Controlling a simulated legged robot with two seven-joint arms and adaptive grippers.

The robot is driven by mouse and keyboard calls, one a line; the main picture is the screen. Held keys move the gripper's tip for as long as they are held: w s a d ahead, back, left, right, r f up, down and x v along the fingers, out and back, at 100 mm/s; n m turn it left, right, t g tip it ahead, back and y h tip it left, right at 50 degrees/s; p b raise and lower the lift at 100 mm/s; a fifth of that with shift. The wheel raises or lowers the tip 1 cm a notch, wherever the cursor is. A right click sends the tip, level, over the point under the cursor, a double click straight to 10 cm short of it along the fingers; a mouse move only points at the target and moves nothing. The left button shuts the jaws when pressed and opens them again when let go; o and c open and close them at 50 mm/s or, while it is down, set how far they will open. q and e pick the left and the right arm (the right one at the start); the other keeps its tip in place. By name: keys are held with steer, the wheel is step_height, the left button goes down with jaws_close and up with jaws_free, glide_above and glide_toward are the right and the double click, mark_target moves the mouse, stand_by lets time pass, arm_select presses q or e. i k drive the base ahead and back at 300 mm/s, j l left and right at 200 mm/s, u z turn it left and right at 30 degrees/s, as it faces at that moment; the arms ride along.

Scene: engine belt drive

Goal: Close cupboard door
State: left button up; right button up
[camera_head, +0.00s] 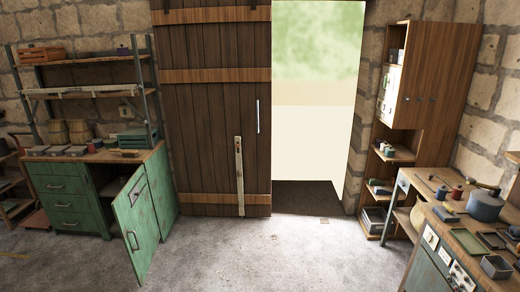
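The green cupboard (160,188) stands against the back wall on the left. Part of the cupboard's inside (112,188) shows to the left of the door, with a pale object inside. The door hides the rest of the inside. Neither of my grippers is in this view.
The concrete floor (240,255) in front is clear. Left of the opening are closed green drawers (62,203). A wooden door (215,110) stands beside a bright doorway. A workbench (425,265) with tools and pots is at the right.

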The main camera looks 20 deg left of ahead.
mark_target(139, 229)
steer(key=i+u, duration=0.9)
steer(key=i+l+u, duration=0.15)
steer(key=i+u, duration=0.15)
steer(key=u, duration=0.15)
steer(key=i+l+u, duration=0.45)
steer(key=i, duration=0.65)
